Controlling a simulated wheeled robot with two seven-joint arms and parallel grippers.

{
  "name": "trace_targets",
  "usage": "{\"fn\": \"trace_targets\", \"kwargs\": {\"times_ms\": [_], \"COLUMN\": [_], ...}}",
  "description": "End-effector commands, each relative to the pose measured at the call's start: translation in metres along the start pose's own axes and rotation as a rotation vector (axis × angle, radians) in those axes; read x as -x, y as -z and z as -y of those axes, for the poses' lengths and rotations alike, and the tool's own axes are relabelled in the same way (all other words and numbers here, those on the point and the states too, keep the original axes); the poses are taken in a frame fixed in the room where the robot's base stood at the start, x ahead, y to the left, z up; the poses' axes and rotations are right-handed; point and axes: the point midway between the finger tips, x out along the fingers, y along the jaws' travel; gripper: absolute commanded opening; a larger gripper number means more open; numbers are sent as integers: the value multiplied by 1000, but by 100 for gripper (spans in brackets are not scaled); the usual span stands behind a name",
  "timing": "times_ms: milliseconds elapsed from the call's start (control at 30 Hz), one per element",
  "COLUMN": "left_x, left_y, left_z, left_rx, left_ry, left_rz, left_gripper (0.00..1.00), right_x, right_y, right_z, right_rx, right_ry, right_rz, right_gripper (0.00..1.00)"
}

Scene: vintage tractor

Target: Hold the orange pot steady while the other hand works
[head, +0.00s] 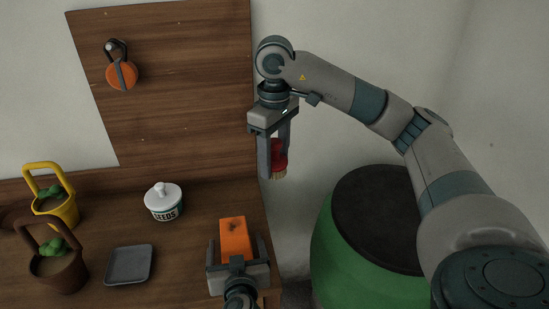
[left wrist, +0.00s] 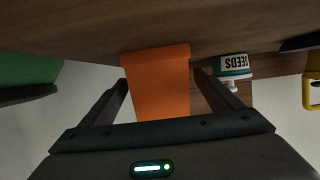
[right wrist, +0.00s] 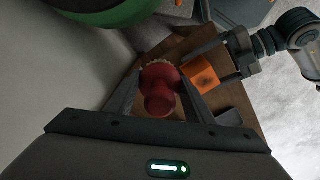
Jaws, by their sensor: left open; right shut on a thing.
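The orange pot (head: 235,232) stands near the right edge of the wooden bench. My left gripper (head: 238,247) is open, with a finger on each side of the pot. The left wrist view also shows the pot (left wrist: 158,85) between the spread fingers; I cannot tell whether either finger touches it. My right gripper (head: 273,168) is shut on a red brush (head: 280,154) with pale bristles pointing down. It holds the brush in the air, above and to the right of the pot. The brush (right wrist: 160,97) and pot (right wrist: 201,76) also show in the right wrist view.
A white seeds jar (head: 163,202) and a grey tray (head: 130,265) are left of the pot. A yellow basket (head: 66,212) and a brown basket (head: 60,272) hold green plants farther left. A green drum (head: 335,250) with a dark top stands right of the bench.

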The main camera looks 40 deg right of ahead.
Motion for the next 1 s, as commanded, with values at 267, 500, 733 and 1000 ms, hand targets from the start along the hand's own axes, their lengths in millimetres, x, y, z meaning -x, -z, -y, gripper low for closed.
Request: {"fn": "trace_targets", "kwargs": {"times_ms": [267, 500, 733, 1000], "left_x": [-33, -47, -49, -49], "left_y": [0, 0, 0, 0], "left_z": [0, 0, 0, 0], "left_rx": [-3, -2, 0, 0], "left_ry": [2, 1, 0, 0], "left_rz": [0, 1, 1, 1], "left_gripper": [85, 85, 85, 56], "right_x": [0, 0, 0, 0], "right_y": [0, 0, 0, 0], "right_z": [0, 0, 0, 0], "right_rx": [0, 0, 0, 0], "right_ry": [0, 0, 0, 0], "right_rz": [0, 0, 0, 0], "right_gripper": [30, 30, 30, 30]}}
